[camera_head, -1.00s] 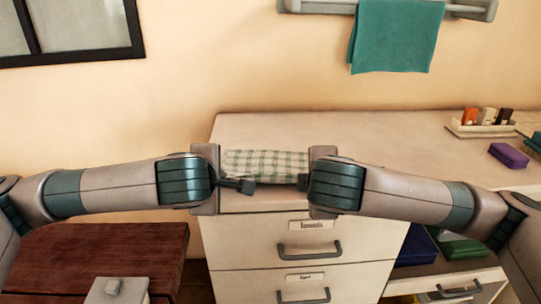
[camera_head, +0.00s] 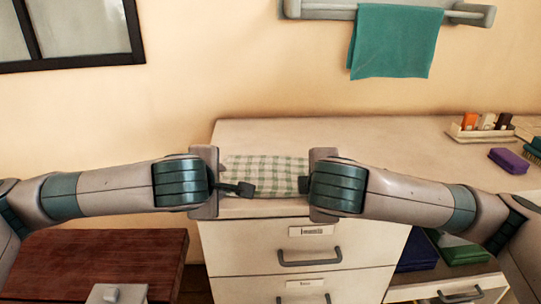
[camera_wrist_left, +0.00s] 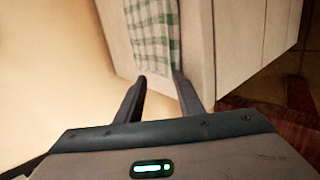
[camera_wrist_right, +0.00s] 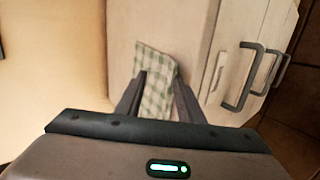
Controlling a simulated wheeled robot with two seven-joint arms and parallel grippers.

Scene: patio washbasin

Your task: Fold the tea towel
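The green-and-white checked tea towel (camera_head: 268,170) lies on the pale cabinet top near its front left, between my two grippers. My left gripper (camera_head: 242,187) is at its left end. In the left wrist view the fingers (camera_wrist_left: 161,76) stand apart, and the towel (camera_wrist_left: 154,36) lies just beyond their tips. My right gripper (camera_head: 303,184) is at the towel's right end. In the right wrist view its fingers (camera_wrist_right: 158,80) stand apart, with the towel (camera_wrist_right: 157,98) between and beyond them. Its right end is partly hidden in the head view. I cannot tell how many layers it has.
The cabinet top (camera_head: 375,140) is clear behind the towel. A small tray (camera_head: 480,133) and a purple block (camera_head: 508,160) stand to the right. Drawers with handles (camera_head: 310,257) are below. A teal towel (camera_head: 393,40) hangs on the wall rail. A dark red wooden surface (camera_head: 95,262) is at lower left.

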